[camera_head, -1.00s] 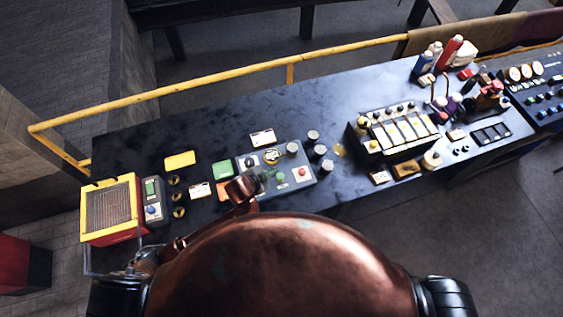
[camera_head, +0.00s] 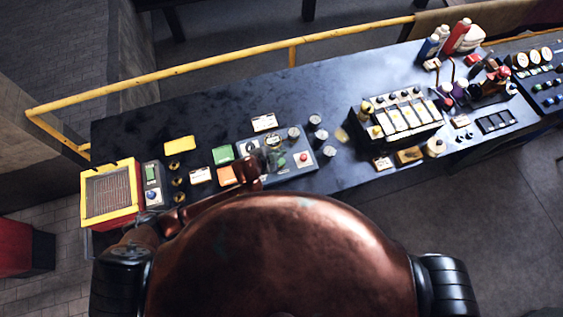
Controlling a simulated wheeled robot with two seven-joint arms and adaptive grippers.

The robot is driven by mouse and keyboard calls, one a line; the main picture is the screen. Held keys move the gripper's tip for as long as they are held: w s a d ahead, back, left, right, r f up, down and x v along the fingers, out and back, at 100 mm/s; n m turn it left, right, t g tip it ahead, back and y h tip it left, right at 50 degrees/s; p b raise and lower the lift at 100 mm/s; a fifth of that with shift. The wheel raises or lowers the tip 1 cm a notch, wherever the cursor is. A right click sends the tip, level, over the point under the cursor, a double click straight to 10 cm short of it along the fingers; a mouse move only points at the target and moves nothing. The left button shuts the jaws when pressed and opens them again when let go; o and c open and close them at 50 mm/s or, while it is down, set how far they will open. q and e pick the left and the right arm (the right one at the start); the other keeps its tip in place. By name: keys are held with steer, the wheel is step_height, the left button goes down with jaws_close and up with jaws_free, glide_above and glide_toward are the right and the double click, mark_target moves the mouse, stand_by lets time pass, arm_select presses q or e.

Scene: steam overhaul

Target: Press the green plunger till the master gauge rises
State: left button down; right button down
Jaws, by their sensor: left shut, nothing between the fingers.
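The grey control panel (camera_head: 285,172) lies on the dark bench, with a red button (camera_head: 304,157) on its right part. The green plunger (camera_head: 281,161) shows small and dim near the panel's middle; how far it is pressed cannot be told. My left gripper (camera_head: 250,170) is shut and empty over the panel's left front part, left of the plunger. Contact cannot be told. My right gripper is not in view.
A yellow-framed heater-like box (camera_head: 110,192) stands at the bench's left end. Green (camera_head: 222,154) and orange (camera_head: 226,175) plates lie left of the panel. A yellow rail (camera_head: 200,72) runs behind.

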arm_select(q)
steer(key=b, duration=0.5)
glide_above(281, 162)
step_height(281, 162, down, 5)
steer(key=shift+s+a+r, duration=0.1)
steer(key=shift+s+r, duration=0.05)
steer(key=shift+f, duration=0.9)
steer(key=shift+f, duration=0.15)
steer(key=shift+f, duration=0.3)
steer(key=shift+s+a+f+b, duration=0.1)
steer(key=shift+f+b, duration=0.5)
steer(key=shift+f, duration=0.9)
stand_by(1.2)
stand_by(0.3)
steer(key=shift+r+p, duration=1.85)
steer(key=shift+p, duration=0.2)
